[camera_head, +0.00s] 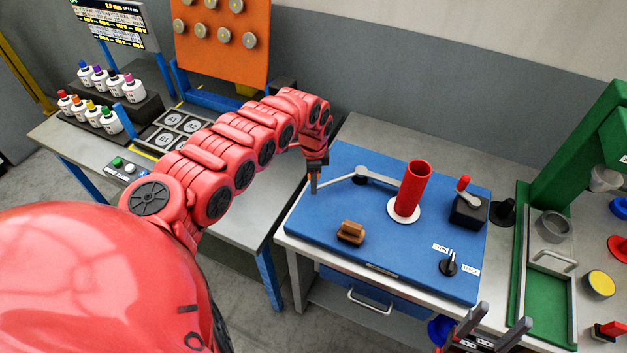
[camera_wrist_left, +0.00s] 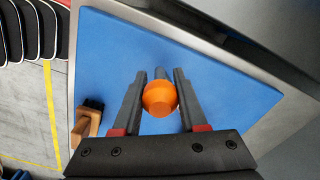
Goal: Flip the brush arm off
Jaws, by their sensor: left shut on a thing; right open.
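The grey brush arm (camera_head: 338,182) lies over the blue tabletop (camera_head: 330,215). It runs from a dark round pivot (camera_head: 361,175) left to my left gripper and right toward a red upright cylinder (camera_head: 413,188) on a white disc. My left gripper (camera_head: 314,183) is at the arm's left end, near the left edge of the tabletop. In the left wrist view its fingers close around an orange round knob (camera_wrist_left: 160,98). Whether the brush end touches the cylinder is unclear. My right gripper (camera_head: 496,325) is open and empty at the front right, low in view.
A wooden brush block (camera_head: 351,232), a black dial (camera_head: 449,264) and a black box with a red-tipped lever (camera_head: 468,208) stand on the blue top. A green station (camera_head: 543,303) stands to the right. Several bottles (camera_head: 112,121) stand on the left table.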

